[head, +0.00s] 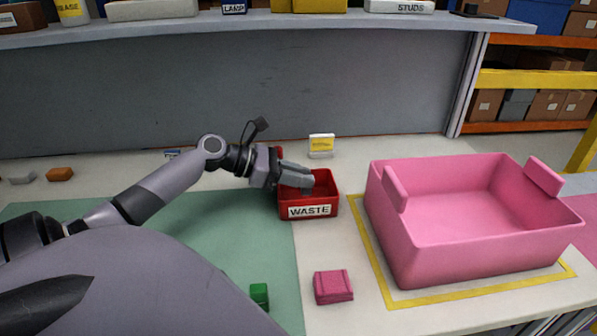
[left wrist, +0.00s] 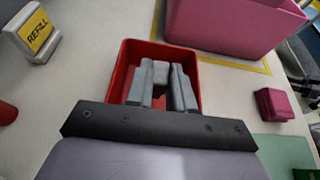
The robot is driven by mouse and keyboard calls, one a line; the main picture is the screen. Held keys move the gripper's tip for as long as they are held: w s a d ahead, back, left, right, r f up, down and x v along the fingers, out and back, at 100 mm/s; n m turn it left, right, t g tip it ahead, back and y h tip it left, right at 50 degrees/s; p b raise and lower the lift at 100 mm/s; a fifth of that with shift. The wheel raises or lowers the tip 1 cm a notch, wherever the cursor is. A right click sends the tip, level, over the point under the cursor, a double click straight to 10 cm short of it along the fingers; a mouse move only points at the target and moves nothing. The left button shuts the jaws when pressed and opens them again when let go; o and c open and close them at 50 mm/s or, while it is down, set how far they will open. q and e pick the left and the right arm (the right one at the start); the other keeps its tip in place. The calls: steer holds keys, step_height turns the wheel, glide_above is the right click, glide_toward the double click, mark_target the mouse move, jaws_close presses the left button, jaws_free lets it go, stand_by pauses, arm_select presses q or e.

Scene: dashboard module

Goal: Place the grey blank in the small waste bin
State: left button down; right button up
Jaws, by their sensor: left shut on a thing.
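The small red waste bin (head: 309,211), labelled WASTE, stands on the table near the middle of the head view. It also shows in the left wrist view (left wrist: 123,62). My left gripper (head: 303,184) reaches over the bin from the left, with its fingers at the opening. In the left wrist view my left gripper (left wrist: 162,82) is shut on the grey blank (left wrist: 161,72), a light grey piece between the fingertips. The fingers hide part of the blank, and I cannot tell whether it touches the bin floor. My right gripper is not in view.
A large pink bin (head: 470,240) stands right of the waste bin inside a yellow outline. A pink block (head: 333,287) and a green block (head: 259,296) lie in front. A REFILL sign (head: 321,145) stands behind. A shelf (head: 250,28) runs along the back.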

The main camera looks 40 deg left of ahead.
arm_select(q)
steer(key=shift+f, duration=0.2)
steer(key=c, duration=1)
jaws_free()
steer(key=shift+r, duration=0.1)
steer(key=shift+r+b, duration=0.25)
steer(key=shift+b, duration=0.1)
steer(key=p+v, duration=0.1)
steer(key=v, duration=1.1)
steer(key=shift+r, duration=0.35)
steer(key=shift+d, duration=0.1)
